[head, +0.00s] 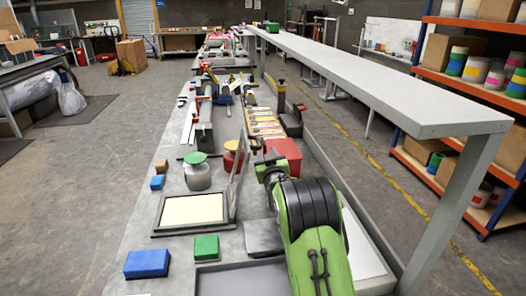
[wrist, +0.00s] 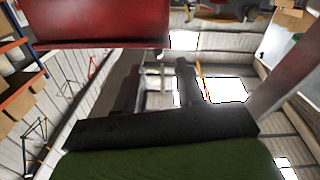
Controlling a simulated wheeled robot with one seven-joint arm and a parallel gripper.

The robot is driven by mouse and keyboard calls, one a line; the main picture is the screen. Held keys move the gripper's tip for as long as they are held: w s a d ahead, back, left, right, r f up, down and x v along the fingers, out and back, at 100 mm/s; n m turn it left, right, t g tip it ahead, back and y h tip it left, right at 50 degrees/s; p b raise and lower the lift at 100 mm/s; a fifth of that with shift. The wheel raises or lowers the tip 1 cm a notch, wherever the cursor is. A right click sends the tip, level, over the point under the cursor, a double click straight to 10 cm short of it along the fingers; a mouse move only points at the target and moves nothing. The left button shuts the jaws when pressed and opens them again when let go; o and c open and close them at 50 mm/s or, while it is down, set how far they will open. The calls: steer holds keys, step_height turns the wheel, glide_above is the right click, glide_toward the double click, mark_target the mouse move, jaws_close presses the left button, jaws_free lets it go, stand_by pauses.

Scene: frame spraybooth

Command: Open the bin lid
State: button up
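A red box (head: 285,154) stands on the bench just beyond my gripper; I take it for the bin, though no lid seam is clear. A red surface (wrist: 100,22), seemingly the same box, fills the upper left of the wrist view. My gripper (head: 262,162) is close to the box's near side, partly hidden by my green arm. In the wrist view my gripper (wrist: 158,80) has its two dark fingers apart with nothing between them. I cannot tell whether a finger touches the box.
A framed cream panel (head: 192,211) with an upright grey flap (head: 237,182) lies left of my arm. Green (head: 206,248) and blue (head: 147,264) blocks lie nearer. A long raised shelf (head: 370,75) runs along the right.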

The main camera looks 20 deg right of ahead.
mark_target(265, 146)
steer(key=x, duration=0.6)
steer(key=shift+w+d, duration=0.1)
steer(key=shift+w, duration=0.1)
steer(key=shift+c, duration=0.3)
jaws_close()
